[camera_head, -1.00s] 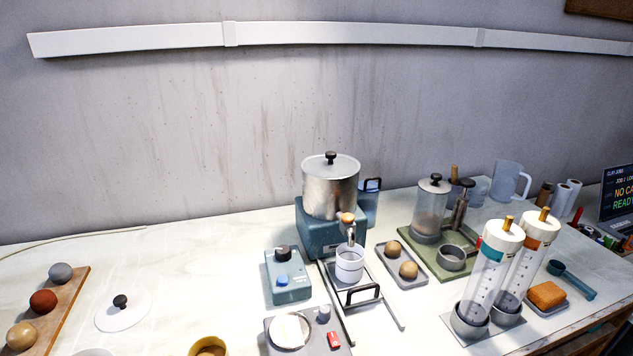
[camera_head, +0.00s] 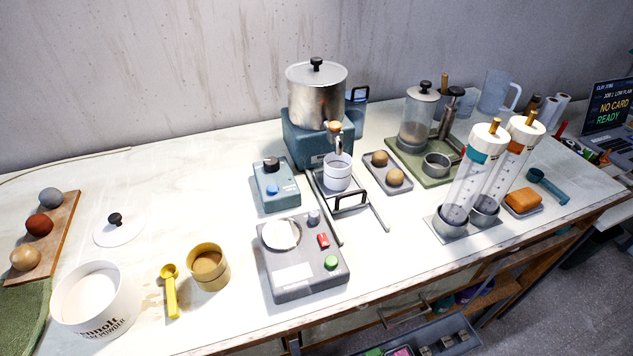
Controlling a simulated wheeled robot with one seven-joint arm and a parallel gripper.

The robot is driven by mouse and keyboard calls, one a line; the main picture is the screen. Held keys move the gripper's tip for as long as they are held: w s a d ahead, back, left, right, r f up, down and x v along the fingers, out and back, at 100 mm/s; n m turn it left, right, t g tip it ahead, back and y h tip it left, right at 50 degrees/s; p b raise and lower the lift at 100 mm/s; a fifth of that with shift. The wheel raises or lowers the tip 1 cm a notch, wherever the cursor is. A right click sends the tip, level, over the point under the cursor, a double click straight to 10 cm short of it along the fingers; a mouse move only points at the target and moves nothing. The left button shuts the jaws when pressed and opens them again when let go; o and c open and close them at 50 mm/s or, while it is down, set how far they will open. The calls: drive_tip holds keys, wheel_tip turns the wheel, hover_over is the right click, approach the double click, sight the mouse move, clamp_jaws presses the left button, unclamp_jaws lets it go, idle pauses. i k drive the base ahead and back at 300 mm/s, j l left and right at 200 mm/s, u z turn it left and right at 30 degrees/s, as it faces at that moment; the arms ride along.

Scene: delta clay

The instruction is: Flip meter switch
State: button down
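A grey device (camera_head: 303,275) sits near the table's front edge, with a round white plate (camera_head: 281,234) on top. It carries a red rocker-like switch (camera_head: 323,241), a green button (camera_head: 331,262) and a small grey knob (camera_head: 314,217). Behind it stands a blue-grey control box (camera_head: 276,186) with a black knob (camera_head: 271,164) and a blue button (camera_head: 272,190). No part is clearly labelled as a meter, and the switch position is too small to tell. My gripper is not in view.
A metal pot (camera_head: 317,98) stands on a blue base behind a wire rack with a white cup (camera_head: 337,176). Two tall cylinders (camera_head: 463,188) stand at right. A white tub (camera_head: 95,300), yellow scoop (camera_head: 171,293) and yellow cup (camera_head: 208,269) are at left. An open drawer (camera_head: 408,338) juts out below.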

sight(323, 241)
drive_tip(key=j+u, duration=0.1)
drive_tip(key=j, duration=0.5)
drive_tip(key=i+j+u, duration=0.1)
drive_tip(key=j, duration=0.5)
drive_tip(key=i+j, duration=0.15)
drive_tip(key=j, duration=0.45)
drive_tip(key=u, duration=0.05)
